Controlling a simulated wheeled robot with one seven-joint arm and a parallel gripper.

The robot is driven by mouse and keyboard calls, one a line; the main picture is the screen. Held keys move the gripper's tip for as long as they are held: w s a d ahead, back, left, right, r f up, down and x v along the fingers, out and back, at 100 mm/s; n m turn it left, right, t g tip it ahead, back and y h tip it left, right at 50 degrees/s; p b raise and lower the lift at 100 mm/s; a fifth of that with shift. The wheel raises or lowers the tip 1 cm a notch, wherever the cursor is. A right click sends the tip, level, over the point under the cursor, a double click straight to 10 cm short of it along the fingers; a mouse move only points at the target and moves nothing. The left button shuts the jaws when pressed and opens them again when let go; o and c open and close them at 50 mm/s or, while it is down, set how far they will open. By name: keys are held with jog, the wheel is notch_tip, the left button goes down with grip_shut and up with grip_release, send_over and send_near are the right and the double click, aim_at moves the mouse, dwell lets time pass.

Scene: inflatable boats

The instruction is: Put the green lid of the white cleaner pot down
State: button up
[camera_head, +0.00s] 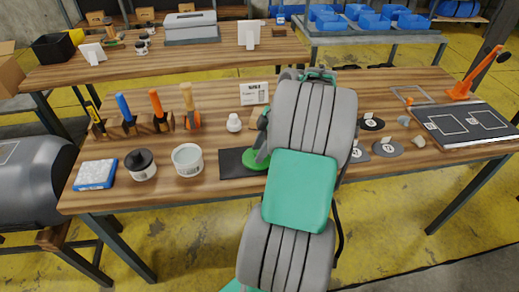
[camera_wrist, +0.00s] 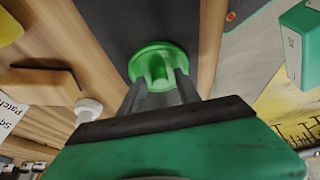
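The green lid (camera_head: 254,162) is at or just above the dark mat (camera_head: 232,163), in front of my arm. In the wrist view the round green lid (camera_wrist: 152,52) has a raised knob in its middle, between the tips of my gripper (camera_wrist: 160,80). My gripper (camera_head: 262,146) points down and looks shut on this knob. I cannot tell whether the lid touches the mat. The white cleaner pot (camera_head: 188,161) stands open, without a lid, to the left of the mat.
A pot with a black lid (camera_head: 140,164) and a blue-and-white sponge (camera_head: 95,174) are farther left. Several handled tools stand in wooden blocks behind. A small white bottle (camera_head: 234,123) is behind the mat. My arm hides the table's middle.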

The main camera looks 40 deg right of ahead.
jog(key=shift+o, duration=0.2)
jog(key=shift+r, duration=0.3)
jog(key=p+v, duration=0.5)
jog(key=v, duration=0.7)
jog(key=w+a+r+m, duration=0.1)
jog(key=w+a+m, duration=0.15)
jog(key=a, duration=0.55)
jog(key=w+a+m, duration=0.2)
jog(key=w+a, duration=0.2)
jog(key=a, duration=0.5)
jog(key=s+a+m+h+p, duration=0.1)
jog(key=s+a+m, duration=0.2)
jog(key=a, duration=0.4)
jog(key=s+a+m+h+p, duration=0.1)
jog(key=s+a+m+h, duration=0.1)
jog(key=s+a, duration=0.4)
jog(key=shift+a+f+m+t+h, duration=0.3)
jog(key=shift+a+f+m+t, duration=0.15)
jog(key=shift+a+m, duration=0.45)
